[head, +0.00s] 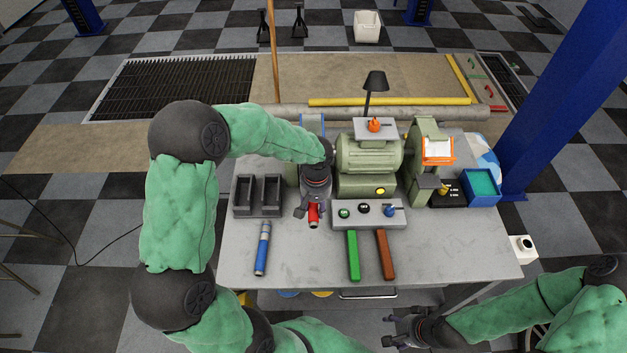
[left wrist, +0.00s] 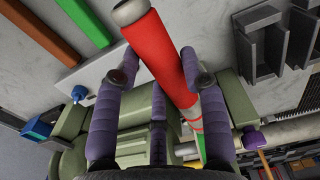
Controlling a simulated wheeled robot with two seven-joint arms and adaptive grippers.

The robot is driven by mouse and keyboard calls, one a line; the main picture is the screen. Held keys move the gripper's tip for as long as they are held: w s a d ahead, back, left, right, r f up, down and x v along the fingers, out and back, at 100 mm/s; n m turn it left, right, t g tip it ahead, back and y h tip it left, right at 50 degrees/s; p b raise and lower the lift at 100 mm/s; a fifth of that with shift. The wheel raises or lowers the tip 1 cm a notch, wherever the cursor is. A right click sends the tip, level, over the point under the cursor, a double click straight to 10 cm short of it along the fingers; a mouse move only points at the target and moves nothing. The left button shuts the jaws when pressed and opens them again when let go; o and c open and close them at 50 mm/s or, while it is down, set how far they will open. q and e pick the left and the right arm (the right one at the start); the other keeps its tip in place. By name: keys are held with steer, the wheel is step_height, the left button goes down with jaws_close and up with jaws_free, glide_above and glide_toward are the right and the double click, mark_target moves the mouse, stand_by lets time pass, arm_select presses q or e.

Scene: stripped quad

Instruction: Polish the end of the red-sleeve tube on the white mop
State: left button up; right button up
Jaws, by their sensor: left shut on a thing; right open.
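The red-sleeve tube (head: 313,216) is in my left gripper (head: 308,207), above the bench just left of the control panel. In the left wrist view the red-sleeve tube (left wrist: 156,52) lies slantwise between the purple fingers of my left gripper (left wrist: 163,77), with a bare metal end at the top. Its other end runs down toward the green machine and is partly hidden. The white mop cannot be made out; my left arm and gripper cover the left side of the green motor (head: 368,158). My right gripper (head: 405,333) is open and empty, low in front of the bench.
A blue-sleeve tube (head: 263,248) lies on the bench (head: 310,265). A green bar (head: 353,256) and a brown bar (head: 386,255) lie before the control panel (head: 368,214). Black bins (head: 258,196) stand left, a blue tray (head: 482,186) right.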

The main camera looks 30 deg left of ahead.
mark_target(316, 222)
arm_select(q)
steer(key=shift+w+a, duration=0.4)
steer(key=shift+w, duration=0.2)
stand_by(0.5)
steer(key=shift+b, duration=0.8)
stand_by(2.8)
steer(key=shift+r, duration=0.1)
steer(key=shift+s+d+r, duration=0.15)
steer(key=shift+s+d, duration=0.45)
steer(key=shift+s, duration=0.4)
steer(key=shift+s+d+r, duration=0.15)
steer(key=shift+s+d, duration=0.5)
steer(key=shift+s, duration=0.3)
steer(key=shift+s+d+r, duration=0.15)
steer(key=shift+s+d, duration=0.45)
steer(key=shift+s, duration=0.4)
